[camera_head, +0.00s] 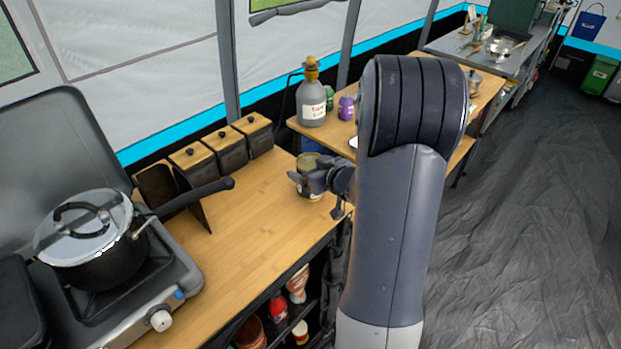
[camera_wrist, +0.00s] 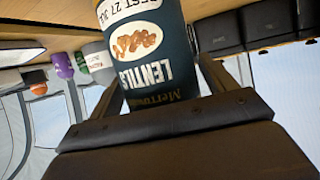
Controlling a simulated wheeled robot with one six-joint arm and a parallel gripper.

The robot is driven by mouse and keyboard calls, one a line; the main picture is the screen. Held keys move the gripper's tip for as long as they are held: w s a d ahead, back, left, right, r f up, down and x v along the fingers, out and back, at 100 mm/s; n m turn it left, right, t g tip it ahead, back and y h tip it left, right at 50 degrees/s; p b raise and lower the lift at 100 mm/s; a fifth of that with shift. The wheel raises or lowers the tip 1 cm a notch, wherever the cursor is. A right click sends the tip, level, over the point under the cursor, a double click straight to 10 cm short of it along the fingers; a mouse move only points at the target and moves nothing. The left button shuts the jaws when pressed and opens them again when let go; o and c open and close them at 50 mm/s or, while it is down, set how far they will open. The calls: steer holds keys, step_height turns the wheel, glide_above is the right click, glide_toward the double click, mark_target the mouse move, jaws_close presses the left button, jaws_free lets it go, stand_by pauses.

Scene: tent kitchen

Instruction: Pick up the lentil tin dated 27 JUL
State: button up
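The lentil tin (camera_wrist: 150,55) fills the middle of the wrist view, where it appears upside down. It has a dark label with "LENTILS", an oval picture of lentils and a pale band reading "BEST 27 JU…", its end cut off. In the head view the tin (camera_head: 307,184) stands upright on the wooden counter near its far right corner. My gripper (camera_head: 312,180) reaches it from the right, level with its body. In the wrist view its two fingers (camera_wrist: 160,80) flank the tin closely on both sides. Whether they press on it is unclear.
Lidded dark canisters (camera_head: 222,150) stand along the counter's back. A pot (camera_head: 97,240) sits on the stove (camera_head: 180,285) at left, its handle pointing toward the tin. A grey bottle (camera_head: 311,100) and a purple container (camera_head: 346,107) stand on the farther counter. The front counter middle is clear.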

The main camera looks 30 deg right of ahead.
steer(key=c, duration=1.1)
steer(key=shift+r, duration=0.15)
